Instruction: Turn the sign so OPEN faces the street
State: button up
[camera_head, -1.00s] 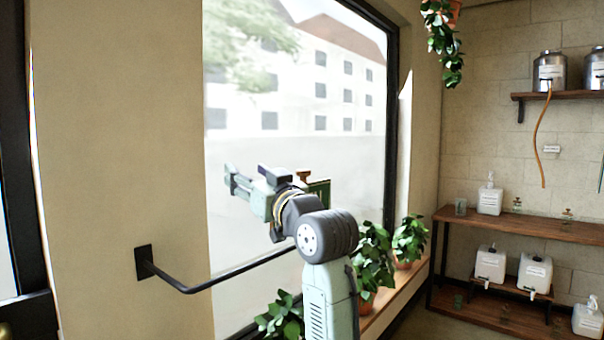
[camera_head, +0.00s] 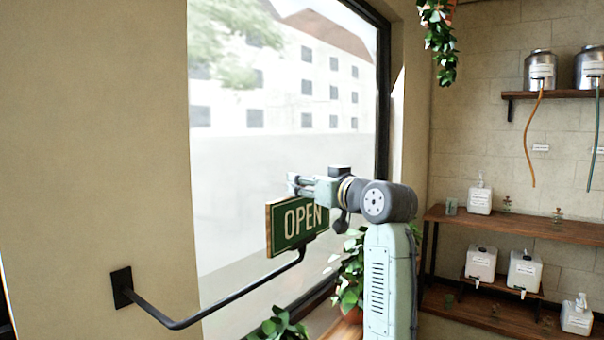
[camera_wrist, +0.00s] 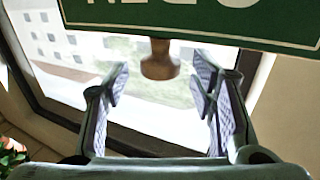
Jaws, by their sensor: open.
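The green sign (camera_head: 300,243) has a wooden edge and stands at the end of a black wall bracket (camera_head: 178,324) in front of the window. Its face with OPEN is toward my head camera, on the room side. In the wrist view the sign (camera_wrist: 250,32) fills the top, its letters upside down and cut off. A wooden knob (camera_wrist: 158,62) on its edge shows between my fingertips there, with gaps on both sides. My gripper (camera_head: 293,184) is open and empty at the sign's top edge. The knob is hidden in the head view, and the sign's other face is out of sight.
The window (camera_head: 285,110) is behind the sign. Potted plants (camera_head: 350,285) stand on the sill beside my arm, and a hanging plant (camera_head: 437,40) is above. Shelves (camera_head: 520,222) with dispensers are at the right. The wall at the left is clear apart from the bracket.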

jog(key=shift+p+x, duration=0.35)
jog(key=shift+x, duration=1.05)
jog(key=shift+c, duration=0.2)
grip_shut()
